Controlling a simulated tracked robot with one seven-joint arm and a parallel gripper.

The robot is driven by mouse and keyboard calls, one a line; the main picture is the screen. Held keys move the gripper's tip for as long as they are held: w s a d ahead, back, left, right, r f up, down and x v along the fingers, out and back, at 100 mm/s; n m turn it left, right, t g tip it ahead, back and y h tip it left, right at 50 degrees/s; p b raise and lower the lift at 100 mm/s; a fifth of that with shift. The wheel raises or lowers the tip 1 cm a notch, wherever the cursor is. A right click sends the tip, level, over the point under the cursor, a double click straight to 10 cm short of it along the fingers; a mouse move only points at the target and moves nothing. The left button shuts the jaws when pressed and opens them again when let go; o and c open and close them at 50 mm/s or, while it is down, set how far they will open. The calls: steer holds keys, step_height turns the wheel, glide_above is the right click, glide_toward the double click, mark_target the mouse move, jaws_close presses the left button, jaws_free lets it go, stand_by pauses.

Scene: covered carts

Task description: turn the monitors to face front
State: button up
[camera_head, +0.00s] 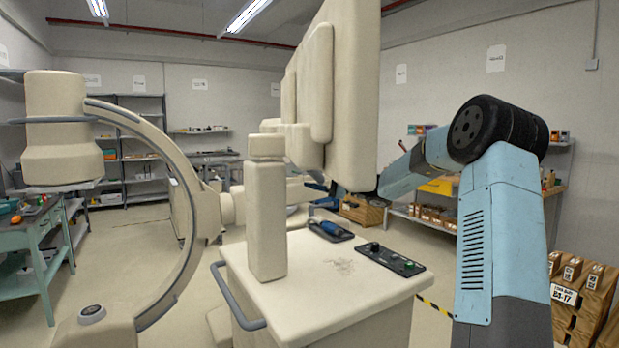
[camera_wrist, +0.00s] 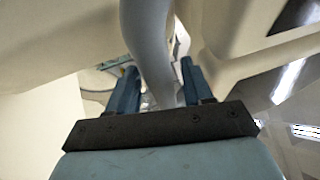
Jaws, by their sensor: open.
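The cream monitors (camera_head: 343,95) stand on a post (camera_head: 266,215) on the cream cart (camera_head: 320,280). In the head view they appear almost edge-on as tall, overlapping slabs. In the wrist view my gripper (camera_wrist: 158,66) is open. A grey curved bar (camera_wrist: 148,35) passes between its two blue fingers, with a gap visible at the left finger. Whether the bar touches the right finger is unclear. Cream panels lie close on both sides of the bar.
A cream C-arm (camera_head: 185,190) with a grey curved rail stands left of the cart. A black control panel (camera_head: 390,258) and a blue-handled item in a dark tray (camera_head: 330,231) lie on the cart top. Cardboard boxes (camera_head: 583,290) are at the right. A green bench (camera_head: 35,240) stands far left.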

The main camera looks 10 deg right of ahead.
steer(key=shift+x, duration=0.8)
steer(key=shift+s, duration=0.1)
jaws_close()
steer(key=shift+f, duration=0.1)
